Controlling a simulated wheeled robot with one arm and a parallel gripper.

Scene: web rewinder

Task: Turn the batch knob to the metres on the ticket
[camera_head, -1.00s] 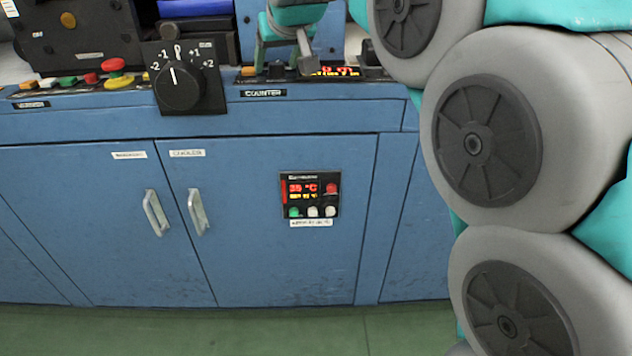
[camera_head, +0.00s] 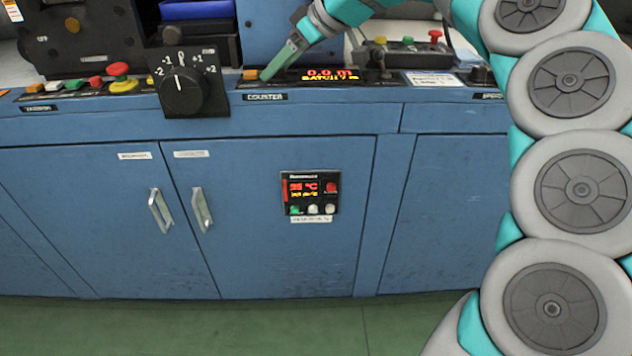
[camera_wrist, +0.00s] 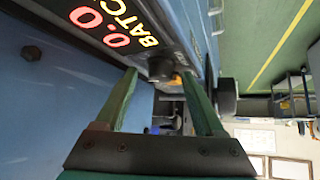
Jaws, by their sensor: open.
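The counter display (camera_head: 328,75) on the blue machine's ledge reads 0.0 m, with a yellow batch line below that I cannot read fully. In the wrist view the display (camera_wrist: 115,25) is at upper left. A dark round knob (camera_wrist: 159,68), apparently the batch knob, shows just past the display, between the fingertips. In the head view my gripper hides that spot. My gripper (camera_head: 272,68) is open and angled down at the display's left end; in the wrist view its fingers (camera_wrist: 160,78) are apart, contact unclear. A white-and-blue card (camera_head: 432,80), probably the ticket, lies right; its print is unreadable.
A black dial plate (camera_head: 181,88) marked -2 to +2 stands left of the counter. An orange button (camera_head: 250,74) is beside my fingertips. Coloured buttons (camera_head: 117,70) line the far left, and a small button box (camera_head: 415,52) stands behind the card. Cabinet doors below are shut.

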